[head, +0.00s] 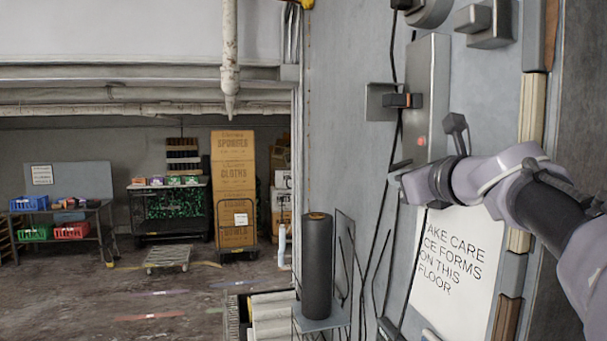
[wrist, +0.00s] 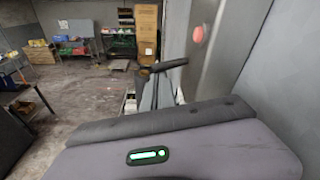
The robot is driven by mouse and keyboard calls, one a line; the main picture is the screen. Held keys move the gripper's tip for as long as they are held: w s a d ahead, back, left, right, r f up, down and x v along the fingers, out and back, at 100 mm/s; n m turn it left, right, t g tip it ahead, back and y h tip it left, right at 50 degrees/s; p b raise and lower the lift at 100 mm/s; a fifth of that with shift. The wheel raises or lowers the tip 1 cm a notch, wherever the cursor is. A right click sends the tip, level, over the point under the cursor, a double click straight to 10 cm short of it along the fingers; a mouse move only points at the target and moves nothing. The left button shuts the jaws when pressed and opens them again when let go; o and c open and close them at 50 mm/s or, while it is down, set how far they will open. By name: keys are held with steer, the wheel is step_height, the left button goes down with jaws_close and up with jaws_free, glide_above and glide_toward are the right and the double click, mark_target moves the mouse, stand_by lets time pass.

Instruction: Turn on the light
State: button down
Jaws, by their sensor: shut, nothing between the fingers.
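A tall grey metal panel (head: 430,75) is fixed to the wall at the right, with a round red button or lamp (head: 421,141) on its face. In the wrist view the red round part (wrist: 197,34) shows on the panel, above and to the right of my fingers. A small dark switch-like block (head: 403,100) sits at the panel's left edge. I cannot tell which part works the light. My gripper (head: 397,168) is shut and empty, just below the red part in the picture. In the wrist view my gripper (wrist: 168,68) points away from the camera; contact with the panel cannot be told.
Grey boxes (head: 487,22) are mounted higher on the wall. A printed floor-care sign (head: 455,265) hangs below my arm. Dark cables run down the wall, and a dark roll (head: 317,265) stands left of it. Shelves, a loaded cart (head: 233,190) and open floor lie further back.

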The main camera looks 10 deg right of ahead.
steer(key=r+m+p, duration=0.1)
steer(key=m+p, duration=0.1)
steer(key=a+r+m+p, duration=0.1)
steer(key=m+p, duration=0.1)
steer(key=p, duration=0.1)
steer(key=shift+r+y, duration=0.25)
steer(key=shift+y, duration=0.15)
steer(key=shift+f, duration=0.15)
steer(key=shift+s+d, duration=0.1)
